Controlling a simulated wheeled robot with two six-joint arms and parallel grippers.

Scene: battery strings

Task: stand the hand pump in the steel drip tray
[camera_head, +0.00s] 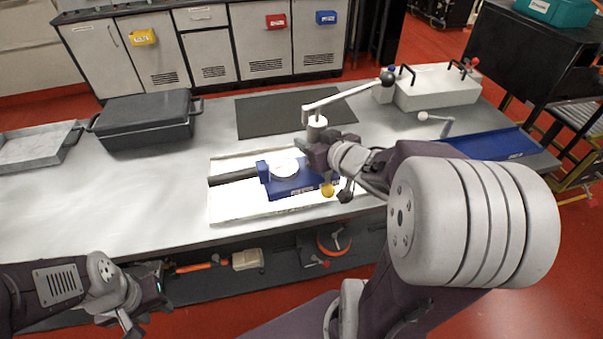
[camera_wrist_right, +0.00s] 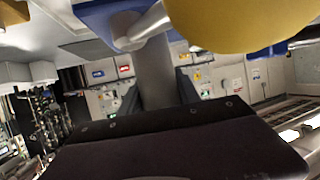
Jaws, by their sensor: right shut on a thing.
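The hand pump (camera_head: 316,128) has a pale upright body, a side lever ending in a dark ball, and what seems to be a blue base (camera_head: 290,182). My right gripper (camera_head: 325,160) is shut on its body. In the right wrist view a grey cylinder (camera_wrist_right: 157,75) sits between the fingers, with a blue part and a large yellow round part (camera_wrist_right: 240,22) above. The arm partly hides the pump, and I cannot tell if it touches the surface below. The shallow grey steel drip tray (camera_head: 35,147) lies at the far left. My left gripper (camera_head: 145,308) is open and empty, below the table's front edge.
A black lidded box (camera_head: 145,122) stands beside the tray. A white framed panel (camera_head: 235,208) lies under the pump. A dark mat (camera_head: 265,115), a pale case (camera_head: 438,88) and a blue tray (camera_head: 495,146) occupy the back and right. The left front of the table is bare.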

